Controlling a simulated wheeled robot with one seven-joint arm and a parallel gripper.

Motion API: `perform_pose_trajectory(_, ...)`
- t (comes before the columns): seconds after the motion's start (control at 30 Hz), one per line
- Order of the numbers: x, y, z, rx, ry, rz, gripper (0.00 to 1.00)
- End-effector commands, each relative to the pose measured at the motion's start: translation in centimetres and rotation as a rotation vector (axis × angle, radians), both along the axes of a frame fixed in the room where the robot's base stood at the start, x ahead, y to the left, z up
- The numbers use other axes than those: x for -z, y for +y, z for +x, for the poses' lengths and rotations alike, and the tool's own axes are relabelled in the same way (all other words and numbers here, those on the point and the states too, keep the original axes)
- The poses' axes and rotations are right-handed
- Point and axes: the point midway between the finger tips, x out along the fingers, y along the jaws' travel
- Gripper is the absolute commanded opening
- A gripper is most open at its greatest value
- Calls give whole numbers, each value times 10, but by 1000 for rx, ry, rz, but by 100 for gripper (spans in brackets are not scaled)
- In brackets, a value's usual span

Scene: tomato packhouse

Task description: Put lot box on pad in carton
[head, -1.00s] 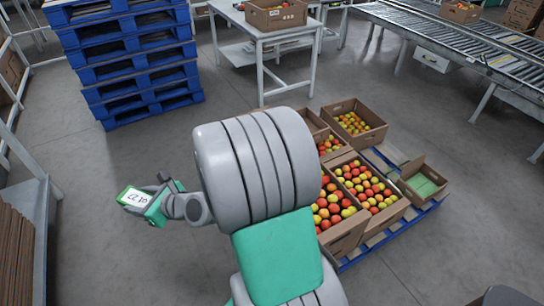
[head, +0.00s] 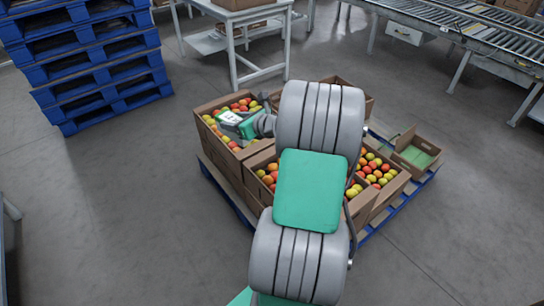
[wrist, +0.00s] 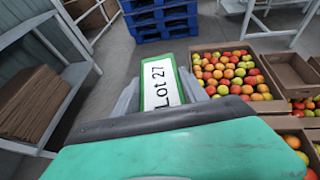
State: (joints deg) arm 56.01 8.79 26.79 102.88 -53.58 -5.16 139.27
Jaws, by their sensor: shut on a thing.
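The lot box (head: 230,117) is a small white and green box, marked "Lot 27" in the wrist view (wrist: 159,84). My gripper (head: 238,124) is shut on it, with a grey finger on each side in the wrist view (wrist: 160,98). In the head view the box shows in front of the left tomato carton, held in the air. The green pad (head: 416,156) lies in the bottom of a small open carton (head: 435,163) at the right end of the pallet. The box and gripper are well to the left of that carton. The pad is not seen in the wrist view.
Cartons of tomatoes (head: 231,159) stand on a blue pallet (head: 381,219) around the small carton; my arm hides some. Stacked blue pallets (head: 95,62), a white table (head: 243,17) and a roller conveyor (head: 455,38) stand behind.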

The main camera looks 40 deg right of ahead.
Motion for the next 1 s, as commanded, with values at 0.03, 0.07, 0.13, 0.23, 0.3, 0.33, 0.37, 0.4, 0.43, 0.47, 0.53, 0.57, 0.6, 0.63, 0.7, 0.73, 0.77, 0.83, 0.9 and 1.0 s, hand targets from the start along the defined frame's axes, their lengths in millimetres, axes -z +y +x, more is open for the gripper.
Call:
perform_pose_trajectory(0.03, 27, -30, -7, 24, -2, -1, 0)
perform_pose_trajectory(0.07, 35, -46, -12, 36, -1, -2, 0)
perform_pose_trajectory(0.13, 52, -82, -25, 61, 0, -1, 0)
perform_pose_trajectory(0.23, 77, -132, -49, 98, 0, 1, 0)
perform_pose_trajectory(0.3, 95, -164, -69, 122, 1, -1, 0)
perform_pose_trajectory(0.33, 101, -176, -78, 131, 0, -1, 0)
perform_pose_trajectory(0.37, 107, -188, -87, 141, 0, 0, 0)
perform_pose_trajectory(0.4, 115, -202, -98, 152, 0, 0, 0)
perform_pose_trajectory(0.43, 119, -210, -105, 159, 0, -1, 0)
perform_pose_trajectory(0.47, 123, -218, -112, 164, 0, -1, 0)
perform_pose_trajectory(0.53, 129, -231, -125, 176, 0, -2, 0)
perform_pose_trajectory(0.57, 131, -235, -129, 178, 0, -1, 0)
perform_pose_trajectory(0.6, 132, -238, -132, 181, 0, -2, 0)
perform_pose_trajectory(0.63, 133, -240, -133, 182, 0, -2, 0)
perform_pose_trajectory(0.7, 136, -240, -129, 182, 0, 0, 0)
perform_pose_trajectory(0.73, 138, -238, -125, 181, 0, 1, 0)
perform_pose_trajectory(0.77, 141, -237, -120, 181, 0, 0, 0)
perform_pose_trajectory(0.83, 149, -232, -104, 178, 0, 0, 0)
perform_pose_trajectory(0.9, 156, -229, -88, 179, -1, -2, 0)
perform_pose_trajectory(1.0, 167, -223, -66, 179, -1, -1, 0)
